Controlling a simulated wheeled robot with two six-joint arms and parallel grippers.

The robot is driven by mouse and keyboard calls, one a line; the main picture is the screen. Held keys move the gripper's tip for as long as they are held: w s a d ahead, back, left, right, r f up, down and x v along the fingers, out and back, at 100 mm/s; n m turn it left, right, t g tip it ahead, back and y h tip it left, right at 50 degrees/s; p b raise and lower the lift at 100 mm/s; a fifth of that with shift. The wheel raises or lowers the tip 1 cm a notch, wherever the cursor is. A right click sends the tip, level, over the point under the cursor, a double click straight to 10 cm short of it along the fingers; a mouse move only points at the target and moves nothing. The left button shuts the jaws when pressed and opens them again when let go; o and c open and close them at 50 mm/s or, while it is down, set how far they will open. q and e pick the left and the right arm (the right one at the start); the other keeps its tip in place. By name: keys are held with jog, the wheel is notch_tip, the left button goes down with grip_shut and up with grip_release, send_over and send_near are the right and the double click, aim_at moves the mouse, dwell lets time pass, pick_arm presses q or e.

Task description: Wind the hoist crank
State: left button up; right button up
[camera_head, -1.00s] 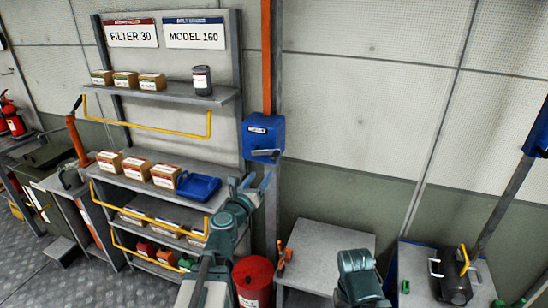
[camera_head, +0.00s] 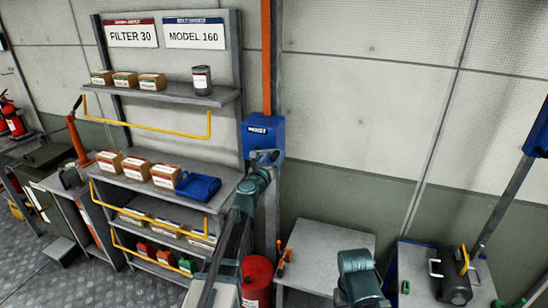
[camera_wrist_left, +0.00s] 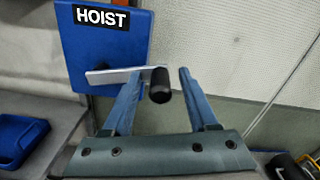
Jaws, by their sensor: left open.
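The blue hoist box (camera_head: 262,132) is fixed on the orange post, and its HOIST label shows in the left wrist view (camera_wrist_left: 101,17). Its crank has a flat light-grey arm (camera_wrist_left: 112,76) that points right and ends in a black handle (camera_wrist_left: 159,85). My left gripper (camera_wrist_left: 157,84) is open, with one blue finger on each side of the handle; I cannot tell whether either finger touches it. In the head view the left gripper (camera_head: 266,158) is at the box's lower edge and partly hides the crank. My right gripper is not in view; only part of that arm shows low in the picture.
A shelf rack (camera_head: 170,92) with boxes, yellow rails and a blue tray (camera_head: 198,186) stands left of the post. A red drum (camera_head: 257,280) is below my left arm. A grey table (camera_head: 328,240) stands to the right. The wall right of the post is clear.

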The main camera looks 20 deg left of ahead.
pick_arm(q)
grip_shut()
dwell(0.3)
dwell(1.2)
